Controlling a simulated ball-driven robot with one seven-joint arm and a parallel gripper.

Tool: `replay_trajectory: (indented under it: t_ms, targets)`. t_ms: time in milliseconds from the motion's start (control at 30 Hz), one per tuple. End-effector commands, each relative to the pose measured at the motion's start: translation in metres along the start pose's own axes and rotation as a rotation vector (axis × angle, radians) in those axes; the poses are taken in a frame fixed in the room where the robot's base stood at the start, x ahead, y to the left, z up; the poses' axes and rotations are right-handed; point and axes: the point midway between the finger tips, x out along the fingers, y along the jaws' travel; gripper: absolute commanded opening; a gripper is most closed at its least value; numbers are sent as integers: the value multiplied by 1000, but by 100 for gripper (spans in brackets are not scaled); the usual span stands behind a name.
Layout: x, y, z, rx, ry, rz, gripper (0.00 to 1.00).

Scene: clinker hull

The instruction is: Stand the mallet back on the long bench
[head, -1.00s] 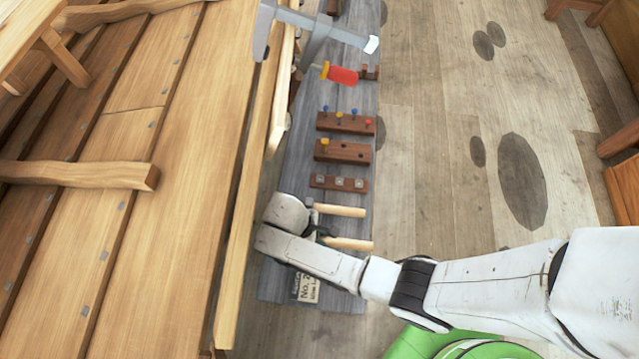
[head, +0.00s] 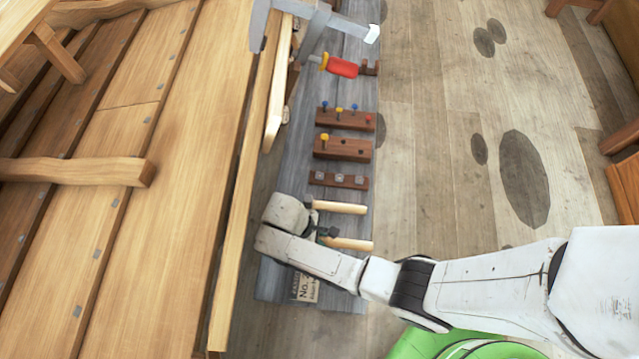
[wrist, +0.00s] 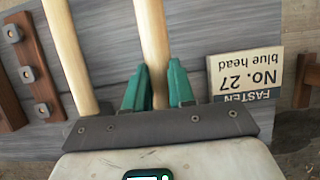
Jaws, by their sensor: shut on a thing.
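The long bench (head: 300,155) is a narrow grey plank top running along the hull. My gripper (head: 326,237) is low over its near end. In the wrist view my gripper (wrist: 157,88) has its two teal fingers on either side of a pale wooden handle, shut on it. I take this handle (wrist: 152,35) to be the mallet's; it also shows in the head view (head: 350,244), sticking out to the right. Its head is hidden under my wrist. I cannot tell whether it touches the bench. A second, similar handle (head: 342,207) lies beside it, outside the fingers (wrist: 68,50).
A label reading "No. 27 blue head" (wrist: 245,75) is close beside my gripper. The wooden hull (head: 150,230) borders the bench's left side.

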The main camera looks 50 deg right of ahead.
Motion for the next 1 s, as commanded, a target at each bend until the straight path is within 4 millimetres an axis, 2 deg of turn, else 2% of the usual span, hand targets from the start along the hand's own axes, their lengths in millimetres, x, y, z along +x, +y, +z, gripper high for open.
replay_trajectory:
  t_ms: [167,200,500,767,1000]
  targets:
    - [3,0,-2,0,1,1,0]
    - [3,0,-2,0,1,1,26]
    - [3,0,-2,0,0,0,54]
    - [2,0,0,0,0,-1,54]
    - [-19,0,8,0,0,0,54]
